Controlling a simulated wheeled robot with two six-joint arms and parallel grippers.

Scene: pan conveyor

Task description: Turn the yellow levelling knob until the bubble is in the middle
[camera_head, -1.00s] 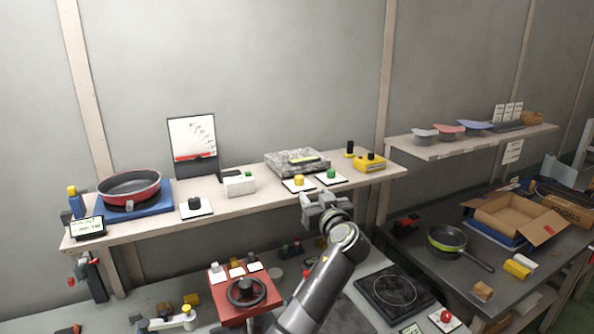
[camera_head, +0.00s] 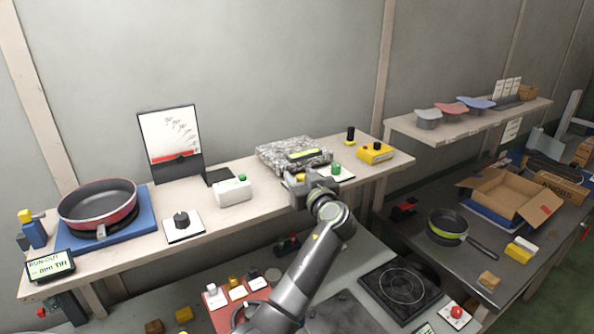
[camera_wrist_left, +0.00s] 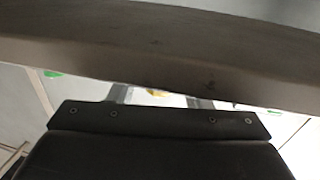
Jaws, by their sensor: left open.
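The yellow knob (camera_head: 300,177) is on a white plate on the shelf, in front of the speckled stone slab (camera_head: 275,156). It is partly hidden by my left gripper (camera_head: 308,181). A yellow-green level vial (camera_head: 304,154) lies on the slab; its bubble is too small to make out. My left gripper is open at the knob. In the left wrist view a bit of the yellow knob (camera_wrist_left: 155,92) shows between the fingers (camera_wrist_left: 160,98); whether they touch it I cannot tell. My right gripper is not in view.
A green knob (camera_head: 336,168) stands close to the right of my gripper. A white box with a green button (camera_head: 235,193) is to the left. A yellow box (camera_head: 376,154) is further right. A broad grey-brown bar (camera_wrist_left: 160,45) blocks much of the left wrist view.

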